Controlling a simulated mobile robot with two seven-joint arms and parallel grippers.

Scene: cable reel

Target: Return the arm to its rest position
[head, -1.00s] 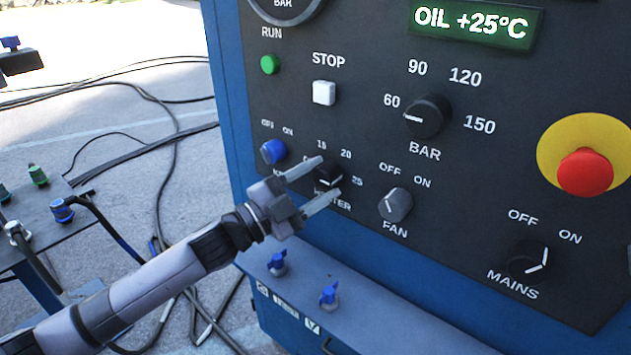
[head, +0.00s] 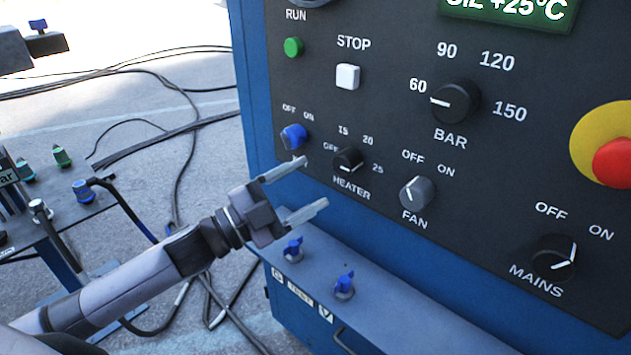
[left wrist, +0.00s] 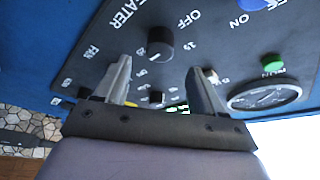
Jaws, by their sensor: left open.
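My left gripper (head: 314,183) is open and empty in the head view, in front of the blue cabinet's dark control panel (head: 400,130). Its two fingers point right, to the left of and below the black HEATER knob (head: 347,160), apart from it. In the left wrist view the open fingers (left wrist: 160,72) show with nothing between them, and the heater knob (left wrist: 160,45) lies beyond them. My left arm reaches in from the lower left. My right gripper is not in view.
Around the heater knob are a blue knob (head: 293,137), the grey FAN knob (head: 417,193) and the BAR knob (head: 455,102). A ledge (head: 400,314) with blue valves (head: 344,285) juts out below. A side table (head: 85,205) with fittings stands left; cables (head: 185,110) cross the ground.

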